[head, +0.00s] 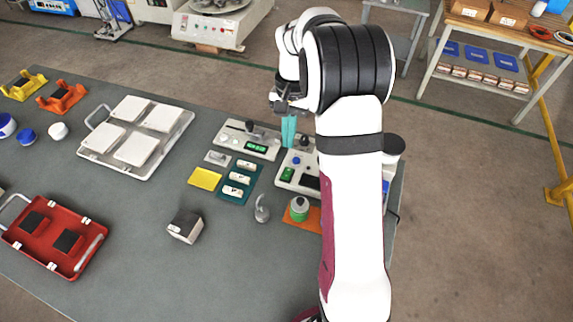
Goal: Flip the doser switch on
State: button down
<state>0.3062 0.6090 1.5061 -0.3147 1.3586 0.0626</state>
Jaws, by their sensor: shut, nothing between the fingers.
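My gripper (289,146) points down with its teal fingers closed together and nothing between them. It is over or just in front of a white control box (284,181) near the table's back right. This box has a green element (288,174) and a dark panel on its front, and part of it is hidden behind my arm. To its left is another white box (232,140) with a lit green display and a dark knob. I cannot tell which box is the doser, or make out its switch position. Contact between the fingertips and the box cannot be told.
A white tray (85,153) and a red tray (72,272) are farther left.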

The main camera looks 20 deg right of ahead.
aim_at(286, 176)
jog(key=f, duration=0.7)
jog(key=s+a+f, duration=0.1)
jog(key=f, duration=0.2)
jog(key=shift+f, duration=0.25)
jog(key=shift+f, duration=0.2)
jog(key=shift+w+d+r, duration=0.15)
jog(key=shift+w+d, duration=0.35)
